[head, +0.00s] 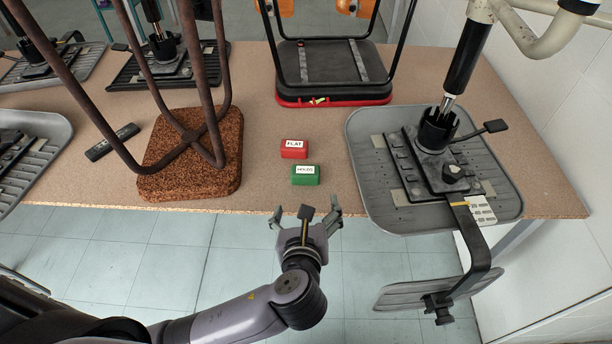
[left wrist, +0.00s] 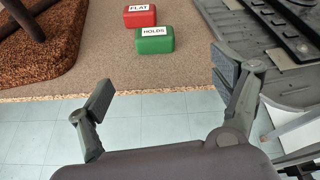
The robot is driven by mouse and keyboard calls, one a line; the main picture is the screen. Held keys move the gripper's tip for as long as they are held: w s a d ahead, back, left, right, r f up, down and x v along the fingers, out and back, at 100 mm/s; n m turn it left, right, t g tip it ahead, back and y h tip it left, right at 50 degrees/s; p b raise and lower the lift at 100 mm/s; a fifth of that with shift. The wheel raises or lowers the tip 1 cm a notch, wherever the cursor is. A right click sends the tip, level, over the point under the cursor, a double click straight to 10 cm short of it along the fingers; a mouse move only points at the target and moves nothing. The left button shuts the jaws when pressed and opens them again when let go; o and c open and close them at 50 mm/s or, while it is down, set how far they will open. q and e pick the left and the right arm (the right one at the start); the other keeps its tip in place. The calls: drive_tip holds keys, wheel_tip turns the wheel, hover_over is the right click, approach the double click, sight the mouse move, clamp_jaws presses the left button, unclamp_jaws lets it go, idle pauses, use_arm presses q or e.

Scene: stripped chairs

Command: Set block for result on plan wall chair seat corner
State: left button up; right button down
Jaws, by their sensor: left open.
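A red block labelled FLAT (head: 294,150) and a green block labelled HOLDS (head: 306,176) lie on the brown table near its front edge, the green one nearer me. Both also show in the left wrist view, red (left wrist: 140,17) behind green (left wrist: 155,42). My left gripper (head: 307,212) is open and empty, just in front of the table edge and short of the green block. In the left wrist view its fingers (left wrist: 163,85) are spread apart. The upturned grey chair seat (head: 375,200) beside the white wall lies right of the blocks, with its mechanism and post on top.
A rust-brown cushioned seat (head: 215,180) with upward metal legs stands left of the blocks. A black seat with red edge (head: 330,98) is behind them. An armrest bracket (head: 483,245) hangs over the front edge at right. A dark bar (head: 112,142) lies at left.

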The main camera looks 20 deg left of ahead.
sight(305, 173)
use_arm(q)
drive_tip(key=shift+m, duration=0.9)
drive_tip(key=x, duration=1.1)
drive_tip(key=shift+w+a+b, duration=0.3)
drive_tip(key=shift+w+a, duration=0.05)
drive_tip(key=shift+a, duration=0.1)
drive_tip(key=x, duration=0.5)
drive_tip(key=shift+w+a, duration=0.1)
drive_tip(key=shift+a, duration=0.1)
drive_tip(key=shift+c, duration=0.5)
drive_tip(key=c, duration=1.3)
